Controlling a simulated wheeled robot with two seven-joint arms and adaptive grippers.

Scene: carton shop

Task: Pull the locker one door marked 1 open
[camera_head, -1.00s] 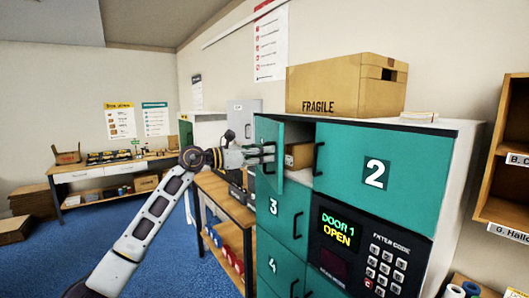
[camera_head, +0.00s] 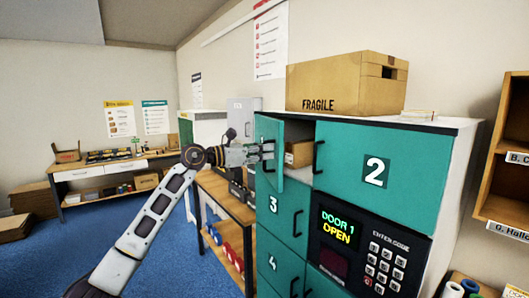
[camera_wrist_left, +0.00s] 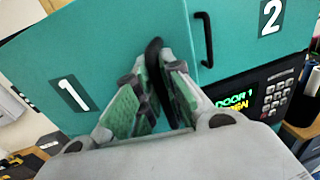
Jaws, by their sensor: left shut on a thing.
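The locker one door (camera_head: 267,148) is teal and stands part open at the upper left of the locker. The number 1 shows on its face in the left wrist view (camera_wrist_left: 73,95). My left gripper (camera_head: 266,154) is shut on the door's black handle, which also shows between its green-padded fingers in the left wrist view (camera_wrist_left: 155,70). Inside the open compartment a cardboard box (camera_head: 299,153) is partly visible. The keypad screen (camera_head: 338,228) reads "DOOR 1 OPEN". My right gripper is not in view.
Door 2 (camera_head: 405,175), door 3 (camera_head: 284,212) and door 4 (camera_head: 280,265) are closed. A FRAGILE carton (camera_head: 335,87) sits on top of the locker. A wooden shelf table (camera_head: 228,200) stands left of the locker, behind my left arm.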

